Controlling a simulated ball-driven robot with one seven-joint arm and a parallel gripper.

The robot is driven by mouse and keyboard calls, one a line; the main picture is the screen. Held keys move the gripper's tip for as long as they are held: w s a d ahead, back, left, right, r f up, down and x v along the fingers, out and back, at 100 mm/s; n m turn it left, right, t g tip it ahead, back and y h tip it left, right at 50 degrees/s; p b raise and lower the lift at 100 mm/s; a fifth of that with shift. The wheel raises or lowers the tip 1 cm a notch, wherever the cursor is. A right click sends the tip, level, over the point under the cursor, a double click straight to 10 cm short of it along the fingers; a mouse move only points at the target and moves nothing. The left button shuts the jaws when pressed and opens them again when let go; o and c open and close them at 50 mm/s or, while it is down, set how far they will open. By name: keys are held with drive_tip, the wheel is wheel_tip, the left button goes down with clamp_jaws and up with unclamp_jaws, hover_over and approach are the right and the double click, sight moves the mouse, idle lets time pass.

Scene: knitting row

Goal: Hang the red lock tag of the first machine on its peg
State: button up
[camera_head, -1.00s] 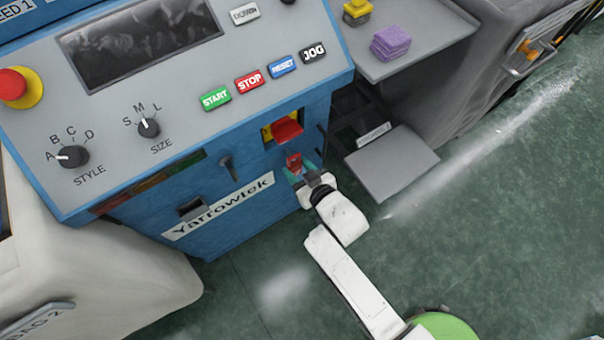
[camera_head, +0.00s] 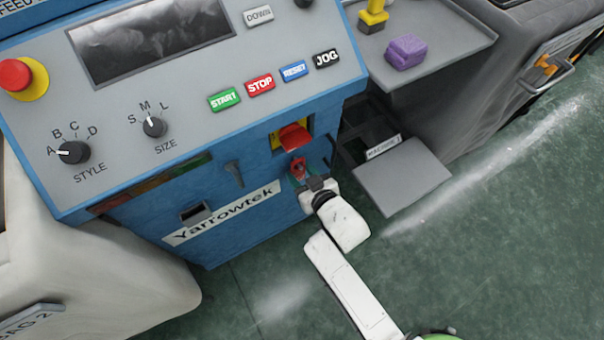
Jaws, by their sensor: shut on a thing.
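The red lock tag (camera_head: 298,168) is held at the end of my arm, close to the front of the blue machine (camera_head: 230,215). My gripper (camera_head: 304,180) is shut on it, just below a red switch handle (camera_head: 294,137) on a yellow plate. The tag is small in view and partly covered by the gripper. A dark peg-like part (camera_head: 234,172) sticks out of the blue front to the left of the tag. A thin dark part (camera_head: 330,150) shows just right of the red handle. I cannot tell which of these is the tag's peg.
The control panel (camera_head: 190,110) with buttons and knobs overhangs the blue front. A grey shelf (camera_head: 450,40) holds a purple block (camera_head: 405,52) and a yellow item (camera_head: 373,15). A grey flap (camera_head: 402,178) juts out at right. The green floor (camera_head: 480,270) is mostly clear.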

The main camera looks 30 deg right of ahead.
drive_tip(key=o, duration=1.2)
drive_tip(key=shift+s, duration=0.1)
drive_tip(key=p+v, duration=0.2)
drive_tip(key=v, duration=0.8)
drive_tip(key=shift+s+r, duration=0.2)
drive_tip(key=shift+s, duration=0.05)
drive_tip(key=shift+d, duration=0.1)
drive_tip(key=s+d+r+g+p, duration=0.3)
drive_tip(key=s+r+g, duration=0.1)
drive_tip(key=s+g, duration=0.2)
drive_tip(key=s+d+r+g+p, duration=0.3)
drive_tip(key=s+d+r+g, duration=0.1)
drive_tip(key=s, duration=0.5)
drive_tip(key=r+g, duration=0.1)
drive_tip(key=g, duration=0.1)
drive_tip(key=shift+d+r+g, duration=0.2)
drive_tip(key=shift+d+g, duration=0.1)
